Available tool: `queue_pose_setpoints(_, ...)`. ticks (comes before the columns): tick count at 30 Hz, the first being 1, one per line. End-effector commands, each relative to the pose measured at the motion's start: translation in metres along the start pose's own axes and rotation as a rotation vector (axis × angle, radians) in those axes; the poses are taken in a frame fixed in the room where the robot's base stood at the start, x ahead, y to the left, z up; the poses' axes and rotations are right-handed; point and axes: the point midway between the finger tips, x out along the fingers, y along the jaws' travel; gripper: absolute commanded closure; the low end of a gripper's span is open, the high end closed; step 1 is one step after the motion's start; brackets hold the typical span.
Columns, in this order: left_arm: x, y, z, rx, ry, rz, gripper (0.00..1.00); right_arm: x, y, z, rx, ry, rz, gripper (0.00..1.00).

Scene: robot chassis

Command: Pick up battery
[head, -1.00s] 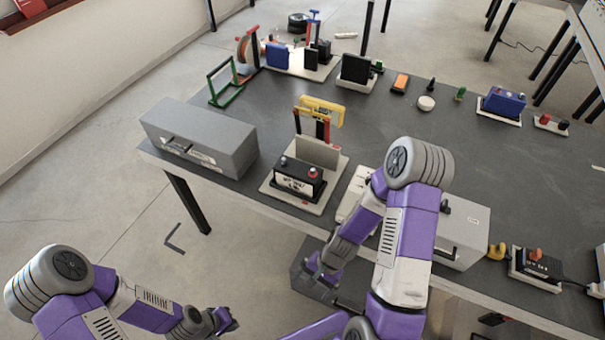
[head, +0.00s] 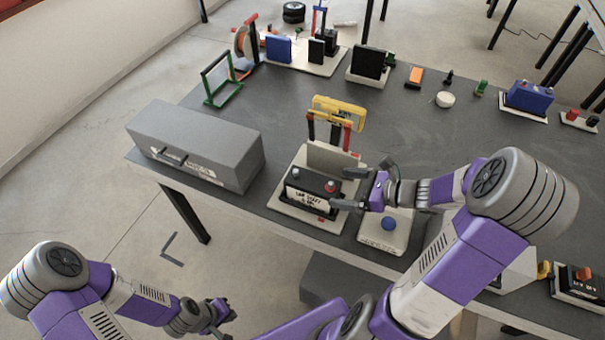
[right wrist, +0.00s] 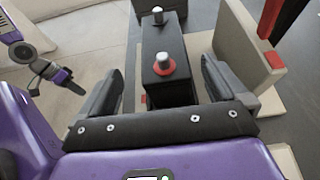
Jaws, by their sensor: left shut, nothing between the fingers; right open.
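The battery (head: 307,191) is a black box with a white label, one dark and one red-based terminal. It stands upright on a pale base plate (head: 290,212) near the table's front edge. My right gripper (head: 345,188) is open at the battery's right end. In the right wrist view the battery (right wrist: 163,48) runs away from me between the two fingers of the gripper (right wrist: 168,85), which are apart from its sides. My left gripper (head: 222,312) is shut and empty, low at the bottom of the head view, off the table.
An upright pale plate (head: 331,158) stands just behind the battery, close to one right finger. A yellow-topped tool (head: 338,112) rises behind it. A grey metal box (head: 195,150) is to the left. A pale device with a blue button (head: 385,237) is to the right.

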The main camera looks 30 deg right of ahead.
Motion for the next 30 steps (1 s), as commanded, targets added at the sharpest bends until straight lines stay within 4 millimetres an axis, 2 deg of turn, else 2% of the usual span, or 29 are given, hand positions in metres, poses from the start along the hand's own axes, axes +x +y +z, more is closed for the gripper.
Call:
queue_pose_setpoints(8, 0.010, -0.004, 0.000, -0.001, -0.001, 0.000, 1.00, 0.027, 0.000, -0.002, -0.001, 0.000, 0.003, 0.01)
queue_pose_setpoints(18, 0.028, -0.011, -0.001, -0.001, -0.001, 0.000, 1.00, 0.072, -0.003, 0.000, -0.002, 0.001, 0.003, 0.01)
queue_pose_setpoints(27, 0.027, -0.011, -0.001, 0.000, -0.001, 0.000, 1.00, 0.076, -0.003, 0.002, -0.001, 0.001, 0.002, 0.01)
queue_pose_setpoints(30, 0.027, -0.010, -0.001, 0.000, -0.001, 0.000, 1.00, 0.076, -0.003, 0.001, -0.001, 0.001, 0.002, 0.16)
